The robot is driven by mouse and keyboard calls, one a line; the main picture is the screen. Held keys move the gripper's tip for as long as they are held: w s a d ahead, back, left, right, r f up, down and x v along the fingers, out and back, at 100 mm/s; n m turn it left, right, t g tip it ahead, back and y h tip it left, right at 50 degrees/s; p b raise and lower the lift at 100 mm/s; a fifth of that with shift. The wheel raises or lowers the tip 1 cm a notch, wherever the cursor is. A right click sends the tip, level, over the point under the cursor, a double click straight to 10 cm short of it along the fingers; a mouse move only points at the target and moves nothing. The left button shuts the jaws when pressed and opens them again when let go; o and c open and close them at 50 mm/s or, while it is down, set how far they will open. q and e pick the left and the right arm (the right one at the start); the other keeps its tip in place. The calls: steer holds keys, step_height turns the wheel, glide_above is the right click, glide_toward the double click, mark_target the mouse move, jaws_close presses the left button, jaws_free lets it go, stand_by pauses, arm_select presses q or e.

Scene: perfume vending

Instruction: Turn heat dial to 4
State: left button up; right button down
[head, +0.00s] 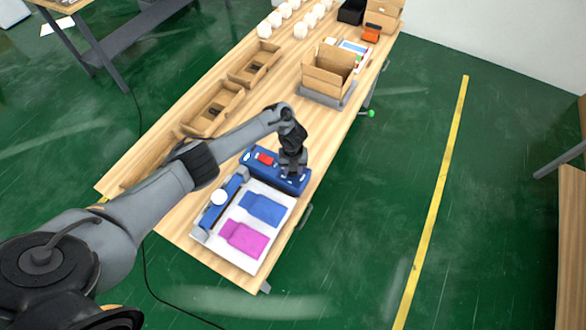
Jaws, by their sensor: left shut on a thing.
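A heat-press-like machine stands near the front end of the wooden table, with a white bed (262,235) and a blue control panel (262,172) along its far side. The panel carries a red display or switch (266,159) and small white marks. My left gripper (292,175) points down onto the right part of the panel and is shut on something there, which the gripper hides. The heat dial itself and its numbers cannot be made out. My right gripper is not in view.
Blue (262,208) and magenta (243,239) shirt-shaped pieces lie on the white bed. A blue bar with a white round knob (219,197) runs along its left side. Open cardboard boxes (329,72) and trays (213,108) stand further back. Green floor lies right of the table.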

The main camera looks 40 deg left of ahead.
arm_select(q)
steer(key=o, duration=1.1)
steer(key=shift+c, duration=0.2)
step_height(320, 180, up, 5)
steer(key=shift+f+p, duration=0.1)
steer(key=shift+p, duration=0.35)
step_height(320, 180, up, 6)
steer(key=p, duration=0.3)
steer(key=shift+p, duration=0.35)
